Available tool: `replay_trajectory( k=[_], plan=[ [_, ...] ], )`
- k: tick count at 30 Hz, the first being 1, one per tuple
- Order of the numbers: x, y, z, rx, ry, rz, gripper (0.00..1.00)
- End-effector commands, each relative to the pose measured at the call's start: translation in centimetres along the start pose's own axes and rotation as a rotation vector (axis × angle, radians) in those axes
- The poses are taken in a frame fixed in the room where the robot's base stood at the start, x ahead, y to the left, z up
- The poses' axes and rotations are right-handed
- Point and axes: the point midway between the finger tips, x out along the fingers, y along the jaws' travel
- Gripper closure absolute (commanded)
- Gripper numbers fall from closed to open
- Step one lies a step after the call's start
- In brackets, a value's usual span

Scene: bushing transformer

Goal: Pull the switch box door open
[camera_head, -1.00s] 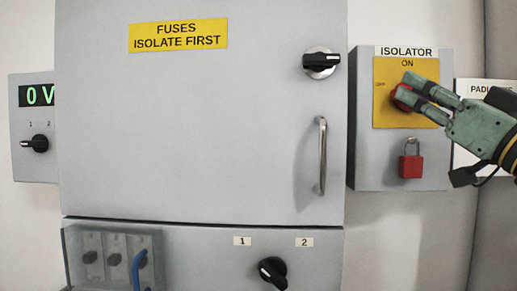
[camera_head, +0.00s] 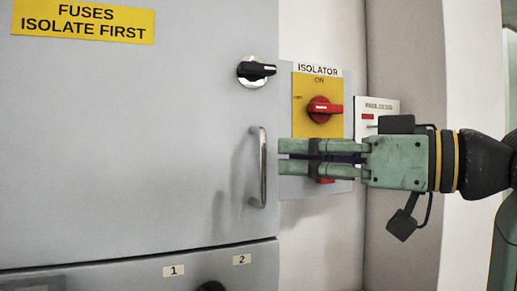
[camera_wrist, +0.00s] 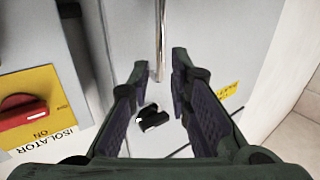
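The grey switch box door (camera_head: 120,140) fills the left of the head view and looks closed. Its upright metal handle (camera_head: 262,167) is near the door's right edge. The handle also shows in the wrist view (camera_wrist: 160,35), just ahead of and between the fingertips. My gripper (camera_head: 281,157) comes in from the right, its fingertips level with the handle's middle and just to its right. In the wrist view my gripper (camera_wrist: 158,75) has its fingers apart, with nothing held. I cannot tell whether a finger touches the handle.
A black knob (camera_head: 256,70) sits above the handle. The isolator's red switch (camera_head: 325,109) is on a yellow plate right of the door. My gripper partly covers the red padlock (camera_head: 325,181) below it. A side wall (camera_head: 405,60) stands at the right.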

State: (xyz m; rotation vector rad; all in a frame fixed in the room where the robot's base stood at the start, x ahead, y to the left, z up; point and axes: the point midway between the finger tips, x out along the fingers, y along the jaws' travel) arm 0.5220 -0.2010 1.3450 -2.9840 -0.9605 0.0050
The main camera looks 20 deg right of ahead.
Motion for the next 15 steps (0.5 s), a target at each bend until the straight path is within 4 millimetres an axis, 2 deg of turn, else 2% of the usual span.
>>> replay_trajectory(
  k=[1,6,10,15],
  plan=[
    [1.1,0.0,-0.2,0.001,-0.003,-0.002,0.82],
    [4.0,0.0,-0.2,0.000,-0.002,-0.001,0.82],
    [5.5,0.0,-0.1,0.000,0.000,0.000,0.82],
    [6.2,0.0,0.0,0.000,0.001,0.000,0.82]
  ],
)
